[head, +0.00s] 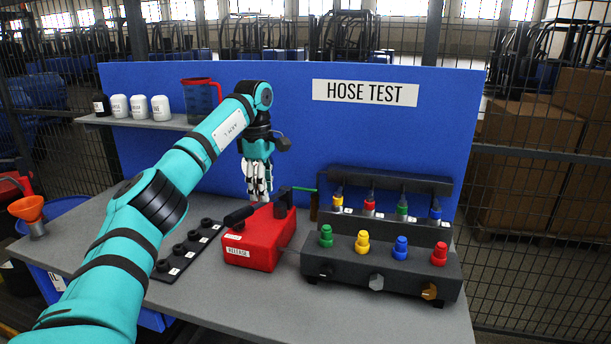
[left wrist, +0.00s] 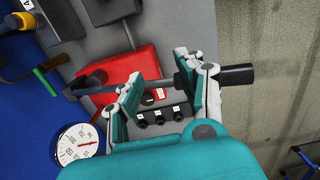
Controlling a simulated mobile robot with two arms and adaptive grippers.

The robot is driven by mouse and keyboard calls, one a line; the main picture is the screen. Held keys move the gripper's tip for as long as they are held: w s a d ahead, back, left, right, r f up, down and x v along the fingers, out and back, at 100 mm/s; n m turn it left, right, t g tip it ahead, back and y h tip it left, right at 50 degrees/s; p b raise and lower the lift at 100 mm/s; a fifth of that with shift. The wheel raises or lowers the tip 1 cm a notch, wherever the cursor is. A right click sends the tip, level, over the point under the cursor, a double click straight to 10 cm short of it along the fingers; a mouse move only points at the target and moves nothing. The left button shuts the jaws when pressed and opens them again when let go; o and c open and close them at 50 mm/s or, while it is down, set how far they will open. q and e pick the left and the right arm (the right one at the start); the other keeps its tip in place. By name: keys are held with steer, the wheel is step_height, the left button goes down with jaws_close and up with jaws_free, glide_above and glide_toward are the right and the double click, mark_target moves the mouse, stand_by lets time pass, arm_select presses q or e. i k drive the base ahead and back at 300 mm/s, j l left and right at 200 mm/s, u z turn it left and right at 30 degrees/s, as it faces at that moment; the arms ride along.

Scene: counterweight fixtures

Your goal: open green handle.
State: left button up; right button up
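The green handle (head: 304,189) is a thin lever behind the red pump, on the left of the black hose block. It also shows in the left wrist view (left wrist: 52,63), at the far left beside a brown part. My left gripper (head: 258,190) hangs fingers down above and behind the red pump, left of the green handle and apart from it. In the left wrist view my left gripper (left wrist: 162,92) has its fingers spread. The pump's black lever (left wrist: 237,74) crosses the view beyond them; I see no grip on it. My right gripper is not in view.
The red pump (head: 262,243) stands on the grey table (head: 215,315). The black hose block (head: 380,270) with coloured caps is to the right. A black strip (head: 190,248) with sockets lies left. A white gauge (left wrist: 77,147) shows near the blue panel (head: 420,130).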

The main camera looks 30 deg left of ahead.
mark_target(314, 191)
steer(key=i+j, duration=0.15)
steer(key=i, duration=0.2)
steer(key=i+j, duration=0.2)
steer(key=i, duration=0.2)
steer(key=i+j, duration=0.15)
steer(key=i, duration=0.2)
